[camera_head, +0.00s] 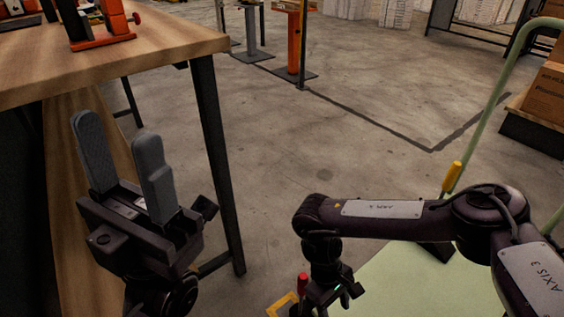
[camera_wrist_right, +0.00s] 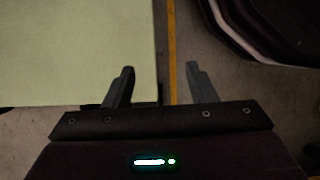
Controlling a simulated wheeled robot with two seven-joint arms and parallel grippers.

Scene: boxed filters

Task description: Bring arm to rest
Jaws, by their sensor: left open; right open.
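My left gripper (camera_head: 125,160) is in the lower left of the head view, beside the wooden workbench. Its two grey fingers point up and stand apart with nothing between them. My right arm reaches in from the right side of the head view and bends down at the wrist, low in the middle. In the right wrist view, my right gripper (camera_wrist_right: 161,84) has its two fingers apart and empty. It points down over the floor at the edge of a pale green surface. In the head view its fingers are not clearly visible.
The wooden workbench (camera_head: 150,50) with dark legs fills the left, with orange tools (camera_head: 100,38) on top. A pale green platform (camera_head: 400,285) lies under my right arm, with a green rail (camera_head: 487,110). Cardboard boxes (camera_head: 548,95) stand at the right. The middle concrete floor is clear.

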